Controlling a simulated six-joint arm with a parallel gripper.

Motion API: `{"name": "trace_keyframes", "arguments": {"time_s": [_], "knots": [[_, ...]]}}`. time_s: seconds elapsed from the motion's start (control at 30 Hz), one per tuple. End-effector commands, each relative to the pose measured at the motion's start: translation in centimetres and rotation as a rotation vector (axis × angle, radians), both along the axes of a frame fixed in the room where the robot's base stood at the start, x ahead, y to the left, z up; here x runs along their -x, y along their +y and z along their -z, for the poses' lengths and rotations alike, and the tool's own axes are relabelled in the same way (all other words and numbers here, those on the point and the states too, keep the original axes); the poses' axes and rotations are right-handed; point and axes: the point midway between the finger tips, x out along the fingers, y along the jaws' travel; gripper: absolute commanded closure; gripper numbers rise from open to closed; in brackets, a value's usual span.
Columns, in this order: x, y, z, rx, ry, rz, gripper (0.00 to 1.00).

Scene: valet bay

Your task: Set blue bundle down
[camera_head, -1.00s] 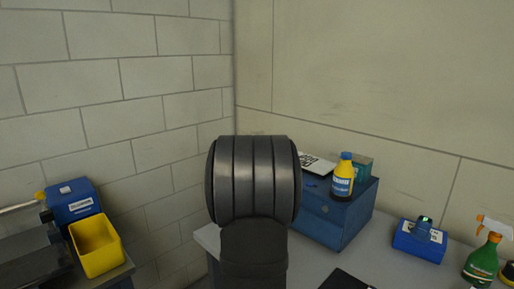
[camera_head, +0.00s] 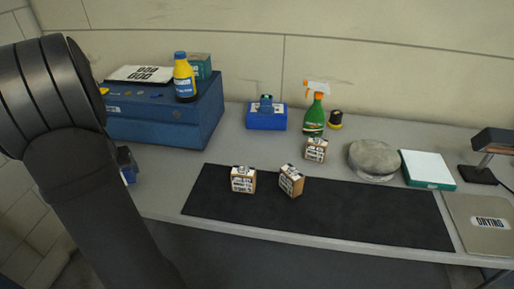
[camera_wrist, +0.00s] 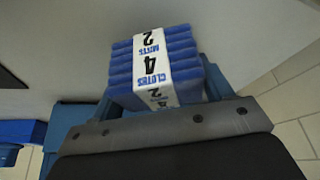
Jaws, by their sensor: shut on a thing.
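The blue bundle (camera_wrist: 122,68) is a stack of folded blue cloths with a white printed band reading "4 cloths 2 mitts". It fills the middle of the wrist view, and my gripper (camera_wrist: 155,110) is shut on it. In the head view, part of my gripper (camera_head: 124,158) shows dark at the left, beside my arm, with a small patch of blue below it. My arm hides most of the gripper there. It is near the table's left end, in front of the blue chest (camera_head: 165,130).
A black mat (camera_head: 350,214) on the grey table holds two small labelled boxes (camera_head: 243,181). Behind it are another such box (camera_head: 316,150), a blue case (camera_head: 266,118), a green spray bottle (camera_head: 313,120) and a round grey item (camera_head: 373,160). A "DRYING" panel (camera_head: 482,225) lies right. The mat's right half is clear.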

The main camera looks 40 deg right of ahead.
Motion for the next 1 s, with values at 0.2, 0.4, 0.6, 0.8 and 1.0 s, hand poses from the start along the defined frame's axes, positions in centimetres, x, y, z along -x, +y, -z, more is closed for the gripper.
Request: {"name": "trace_keyframes", "arguments": {"time_s": [0.2,0.4,0.6,0.8,1.0], "knots": [[-0.1,0.0,-2.3,-0.001,-0.005,0.0,0.53],[-0.1,0.0,-8.4,0.0,-0.007,0.001,0.53],[-0.1,0.0,-13.2,0.0,-0.005,0.001,0.53],[0.5,-3.2,-13.9,0.0,0.001,0.048,0.53],[1.6,-8.1,-14.0,-0.001,0.001,0.126,0.53]]}}
